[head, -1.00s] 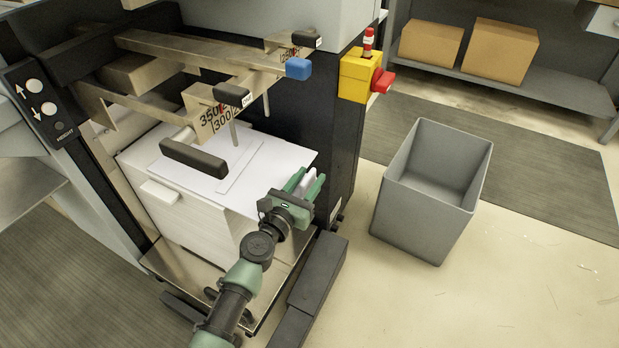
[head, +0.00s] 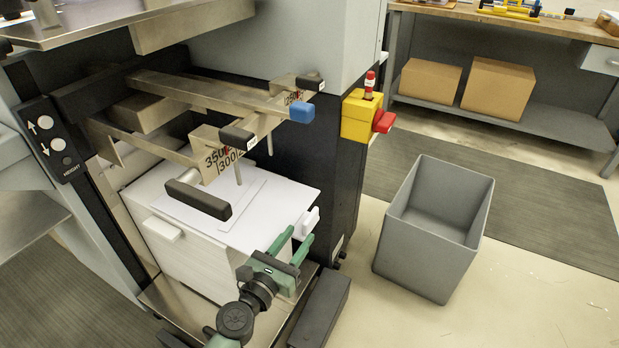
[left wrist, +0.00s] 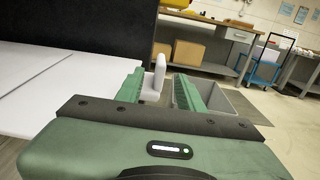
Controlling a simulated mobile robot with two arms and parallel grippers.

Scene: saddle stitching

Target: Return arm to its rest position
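My left gripper (head: 298,236) is at the bottom middle of the head view, at the right front corner of the white paper stack (head: 190,259). Its green fingers are apart. A small white upright block (head: 307,222) stands at the stack's right edge, just beyond the fingertips. In the left wrist view the white block (left wrist: 159,73) shows in the gap between the fingers, with room on the right; I cannot tell its exact depth relative to the tips. My right gripper is not in view.
The machine's metal rails with a black handle (head: 198,199) hang above the stack. A yellow box with a red knob (head: 383,122) is on the machine's corner. A grey bin (head: 432,232) stands on the floor to the right. A workbench (head: 560,36) is behind.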

